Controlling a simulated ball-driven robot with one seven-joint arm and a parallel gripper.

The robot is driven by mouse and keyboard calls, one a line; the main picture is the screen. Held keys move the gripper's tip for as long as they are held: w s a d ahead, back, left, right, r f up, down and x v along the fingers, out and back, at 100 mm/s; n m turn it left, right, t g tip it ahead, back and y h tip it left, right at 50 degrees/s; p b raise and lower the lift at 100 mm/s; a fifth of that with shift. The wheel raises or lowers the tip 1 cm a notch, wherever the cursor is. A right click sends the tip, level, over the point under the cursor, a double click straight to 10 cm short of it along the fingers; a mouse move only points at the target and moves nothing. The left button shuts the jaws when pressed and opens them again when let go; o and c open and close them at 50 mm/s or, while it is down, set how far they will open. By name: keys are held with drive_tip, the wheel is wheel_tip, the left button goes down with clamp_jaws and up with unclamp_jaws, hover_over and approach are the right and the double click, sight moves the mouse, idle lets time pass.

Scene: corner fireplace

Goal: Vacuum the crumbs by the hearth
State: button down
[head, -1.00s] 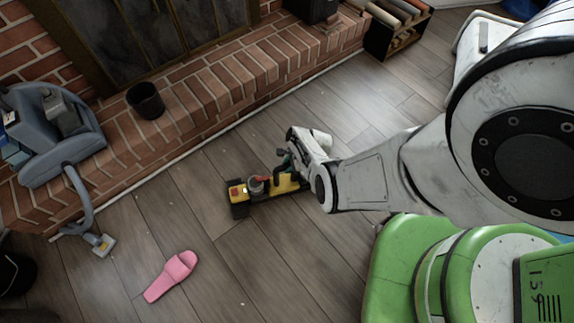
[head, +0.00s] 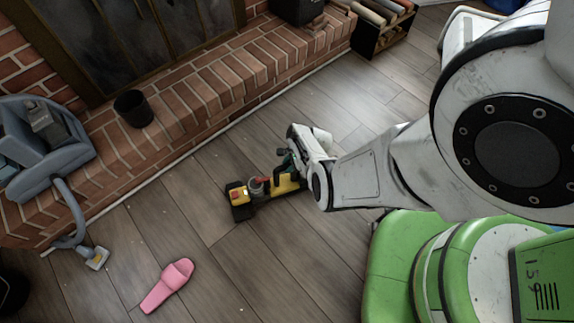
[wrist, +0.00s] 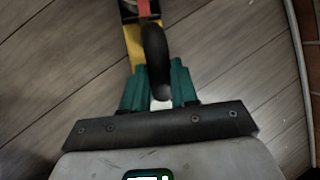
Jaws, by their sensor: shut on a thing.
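A yellow and black hand-held vacuum (head: 285,184) with a red part lies low over the floor in the middle of the head view; I cannot tell if its black head (head: 241,203) touches the boards. My gripper (head: 285,166) is shut on the vacuum's handle. In the wrist view, the green fingers of my gripper (wrist: 159,88) sit either side of the black handle (wrist: 156,55), and the vacuum's far end is cut off. A few tiny pale specks (head: 241,309), perhaps crumbs, show on the floor. The brick hearth (head: 215,93) runs along the upper left.
A pink slipper (head: 168,285) lies at the lower left. A grey-blue appliance with a hose (head: 62,183) stands at the left. A black bucket (head: 134,108) stands on the hearth. A dark rack (head: 383,35) is at the top right. Floor around the vacuum is open.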

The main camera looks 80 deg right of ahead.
drive_tip(key=shift+w+d+r+p, duration=0.1)
drive_tip(key=shift+r+p, duration=2.7)
drive_tip(key=shift+r, duration=0.25)
drive_tip(key=shift+r+p, duration=0.4)
